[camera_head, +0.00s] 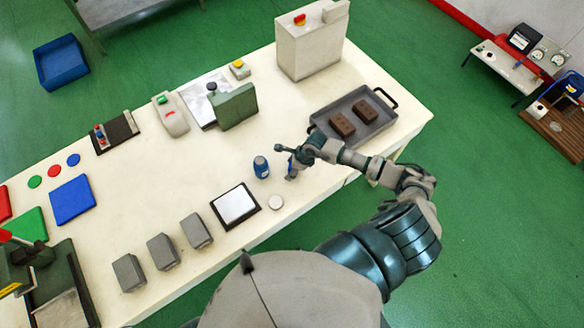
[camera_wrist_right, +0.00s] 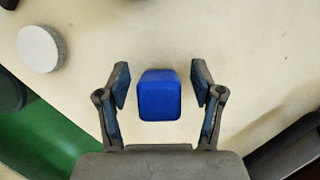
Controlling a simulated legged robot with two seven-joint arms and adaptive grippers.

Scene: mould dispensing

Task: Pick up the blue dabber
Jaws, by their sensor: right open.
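The blue dabber (camera_wrist_right: 160,95) shows in the right wrist view as a blue, square-topped block with rounded corners. It is between the two fingers of my right gripper (camera_wrist_right: 160,85), with a clear gap on each side. The fingers are open and do not touch it. In the head view my right gripper (camera_head: 292,168) is low over the front of the table, left of the tray; blue shows at its tip, but I cannot separate dabber from fingers there. My left gripper is not in view.
A blue can (camera_head: 261,167) stands just left of my right gripper. A white disc (camera_head: 276,202) and a black-framed pad (camera_head: 222,215) lie nearby. A grey tray (camera_head: 389,113) with two brown blocks is to the right. The table's front edge is close.

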